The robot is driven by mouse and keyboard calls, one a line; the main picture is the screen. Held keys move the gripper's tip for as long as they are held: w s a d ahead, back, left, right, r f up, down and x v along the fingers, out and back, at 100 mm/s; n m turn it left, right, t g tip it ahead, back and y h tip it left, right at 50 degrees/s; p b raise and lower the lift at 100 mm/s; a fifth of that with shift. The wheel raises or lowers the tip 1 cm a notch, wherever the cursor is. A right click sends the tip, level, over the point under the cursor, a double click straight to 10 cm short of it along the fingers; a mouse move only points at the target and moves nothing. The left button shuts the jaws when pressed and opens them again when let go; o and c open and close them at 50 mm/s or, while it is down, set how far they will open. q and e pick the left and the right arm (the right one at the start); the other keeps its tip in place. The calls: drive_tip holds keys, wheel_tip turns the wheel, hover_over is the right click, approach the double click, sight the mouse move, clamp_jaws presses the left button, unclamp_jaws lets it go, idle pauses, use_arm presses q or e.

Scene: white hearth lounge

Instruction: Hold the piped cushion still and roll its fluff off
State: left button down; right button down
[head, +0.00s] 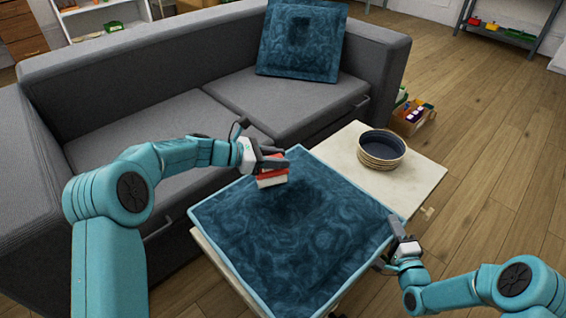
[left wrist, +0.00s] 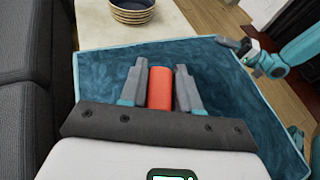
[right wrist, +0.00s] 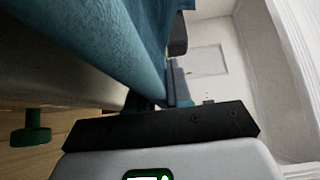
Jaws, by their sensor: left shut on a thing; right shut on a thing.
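The piped cushion (head: 320,235) is dark teal with light blue piping and lies flat on a low pale table. My left gripper (head: 272,163) is shut on a red and white roller (head: 272,180) over the cushion's upper left part. In the left wrist view the roller's red part (left wrist: 159,88) sits between the two fingers. Whether the roller touches the cushion I cannot tell. My right gripper (head: 394,243) is shut on the cushion's right edge; in the right wrist view the cushion (right wrist: 110,40) runs into its fingers. No fluff can be made out.
A stack of dark bowls (head: 382,150) stands on the bare part of the table (head: 345,150) behind the cushion. A grey sofa (head: 190,110) lies behind and left, with another teal cushion (head: 300,65) on it. A box of toys (head: 413,117) is on the wooden floor.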

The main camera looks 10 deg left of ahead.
use_arm(q)
drive_tip(key=shift+w+a+f, duration=0.25)
drive_tip(key=shift+w+a, duration=0.45)
drive_tip(key=shift+a, duration=0.25)
drive_tip(key=shift+w+a+f, duration=0.2)
drive_tip(key=shift+w+a, duration=0.45)
drive_tip(key=shift+a, duration=0.3)
wheel_tip(320, 180, up, 9)
drive_tip(key=shift+r, duration=0.2)
drive_tip(key=shift+d, duration=0.1)
use_arm(e)
drive_tip(key=c, duration=1)
unclamp_jaws()
drive_tip(key=shift+o, duration=0.2)
use_arm(q)
drive_tip(key=shift+s, duration=0.1)
use_arm(e)
drive_tip(key=v, duration=1.2)
drive_tip(key=shift+w, duration=0.1)
